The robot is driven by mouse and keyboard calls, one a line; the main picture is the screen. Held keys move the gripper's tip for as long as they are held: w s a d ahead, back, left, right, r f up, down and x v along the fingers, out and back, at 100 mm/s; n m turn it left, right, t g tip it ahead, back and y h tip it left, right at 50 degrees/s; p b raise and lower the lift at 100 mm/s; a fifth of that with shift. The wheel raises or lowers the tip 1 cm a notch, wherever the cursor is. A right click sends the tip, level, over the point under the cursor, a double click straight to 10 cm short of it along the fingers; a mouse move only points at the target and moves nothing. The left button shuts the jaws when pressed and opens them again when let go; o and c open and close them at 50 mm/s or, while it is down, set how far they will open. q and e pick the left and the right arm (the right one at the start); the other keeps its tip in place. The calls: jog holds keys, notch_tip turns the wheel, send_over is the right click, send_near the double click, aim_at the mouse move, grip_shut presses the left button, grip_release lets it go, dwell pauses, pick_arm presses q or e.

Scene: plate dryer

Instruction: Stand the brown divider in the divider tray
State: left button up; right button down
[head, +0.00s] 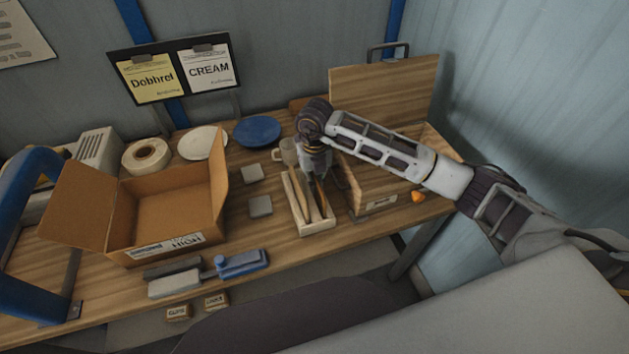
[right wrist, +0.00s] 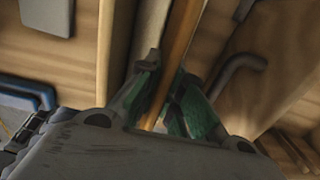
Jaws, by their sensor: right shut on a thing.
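The pale wooden divider tray (head: 318,230) is long and narrow and lies near the middle of the table. A thin brown divider (head: 322,201) stands on edge in it, in line with its length. It also shows in the right wrist view (right wrist: 183,32), between green-padded fingers. My right gripper (head: 318,178) points down over the tray and is shut on this divider; its fingers hide part of it. Another brown strip shows beside it inside the tray. Whether the divider's lower edge touches the tray floor is hidden. My left gripper is not in view.
A wooden box with a raised lid (head: 384,88) stands close right of the tray, with an orange piece (head: 418,197) near it. Grey squares (head: 260,206) lie left. An open carton (head: 165,205), a blue plate (head: 257,131) and a mug (head: 288,151) are also on the table.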

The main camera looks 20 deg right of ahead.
jog(key=c, duration=1.5)
grip_release()
jog(key=shift+r, duration=0.1)
jog(key=shift+r, duration=5.95)
